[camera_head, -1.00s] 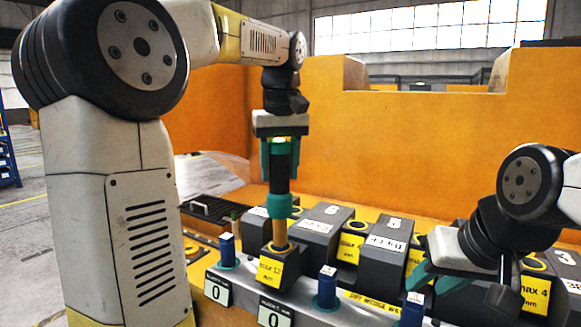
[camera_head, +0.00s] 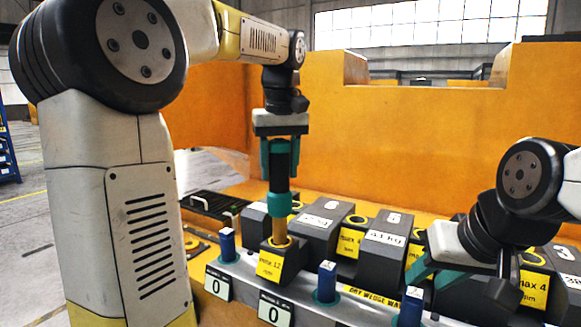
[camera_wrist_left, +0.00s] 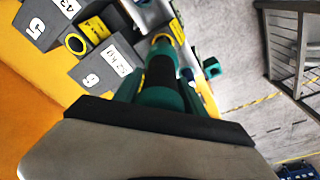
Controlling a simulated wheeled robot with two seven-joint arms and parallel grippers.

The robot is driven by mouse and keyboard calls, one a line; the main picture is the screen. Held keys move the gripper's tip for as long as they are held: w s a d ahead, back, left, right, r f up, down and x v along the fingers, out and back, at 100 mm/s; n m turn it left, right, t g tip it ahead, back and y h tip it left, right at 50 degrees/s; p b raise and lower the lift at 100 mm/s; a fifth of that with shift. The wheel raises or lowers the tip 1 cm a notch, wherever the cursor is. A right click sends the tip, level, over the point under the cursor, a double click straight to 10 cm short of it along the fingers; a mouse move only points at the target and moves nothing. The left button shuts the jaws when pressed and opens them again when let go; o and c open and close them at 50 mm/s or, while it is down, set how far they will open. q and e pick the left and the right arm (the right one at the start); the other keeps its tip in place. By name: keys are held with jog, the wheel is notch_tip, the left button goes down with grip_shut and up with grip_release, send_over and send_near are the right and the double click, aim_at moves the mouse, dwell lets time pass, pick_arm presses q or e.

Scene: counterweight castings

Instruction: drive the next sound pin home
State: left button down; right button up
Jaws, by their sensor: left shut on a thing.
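My left gripper (camera_head: 279,150) is shut around the black grip of an upright tool with a teal collar (camera_head: 280,205) and a brass-coloured rod (camera_head: 280,230) below. The rod's lower end is at the yellow-ringed top of a dark casting (camera_head: 275,262) with a yellow "max 12 mm" label; I cannot tell how deep it reaches. No separate pin can be made out there. The left wrist view shows the tool (camera_wrist_left: 160,98) between the teal fingers. My right gripper (camera_head: 435,278) is low at the right, its teal fingers apart and nothing visible between them.
More dark castings (camera_head: 384,255) with yellow-ringed holes stand in a row. Blue posts (camera_head: 326,282) stand along the front rail, with "0" signs (camera_head: 217,284) at the left. An orange wall (camera_head: 430,140) rises behind. The space above the castings' middle is clear.

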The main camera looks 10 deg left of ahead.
aim_at(279, 140)
pick_arm(q)
notch_tip(279, 140, up, 9)
jog(key=shift+r, duration=0.45)
dwell(0.4)
